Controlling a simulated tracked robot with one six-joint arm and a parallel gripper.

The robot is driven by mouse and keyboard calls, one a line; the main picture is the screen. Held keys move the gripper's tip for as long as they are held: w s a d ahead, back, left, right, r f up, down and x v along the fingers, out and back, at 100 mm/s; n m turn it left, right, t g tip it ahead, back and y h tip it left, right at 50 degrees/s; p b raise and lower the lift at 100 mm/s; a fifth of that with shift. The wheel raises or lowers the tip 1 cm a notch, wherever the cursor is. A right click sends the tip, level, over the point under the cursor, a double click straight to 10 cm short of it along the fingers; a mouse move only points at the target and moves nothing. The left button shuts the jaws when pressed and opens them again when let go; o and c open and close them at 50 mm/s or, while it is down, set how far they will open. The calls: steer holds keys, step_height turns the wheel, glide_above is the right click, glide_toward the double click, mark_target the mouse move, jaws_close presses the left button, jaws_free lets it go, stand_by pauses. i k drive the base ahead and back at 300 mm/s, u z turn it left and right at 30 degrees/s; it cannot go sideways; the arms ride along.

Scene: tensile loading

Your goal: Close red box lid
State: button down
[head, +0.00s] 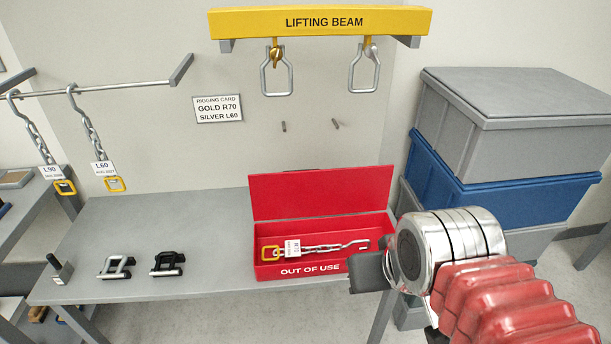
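The red box (380,225) marked OUT OF USE stands on the right end of the grey table. Its red lid (320,192) is open and stands nearly upright at the back edge. A chain with a yellow ring, a white tag and a silver hook (320,248) lies inside the box. My gripper (362,272) is at the box's front right corner, in front of or beside it; I cannot tell whether it touches.
The grey table (190,225) is clear left of the box, apart from two shackles (166,263) and a small dark block (60,268). Stacked grey and blue crates (500,180) stand right. Chains (90,135) hang left.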

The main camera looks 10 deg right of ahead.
mark_target(309, 192)
steer(key=k, duration=0.9)
steer(key=u, duration=0.3)
steer(key=i, duration=0.5)
steer(key=u, duration=0.6)
steer(key=i, duration=1.55)
steer(key=z, duration=0.35)
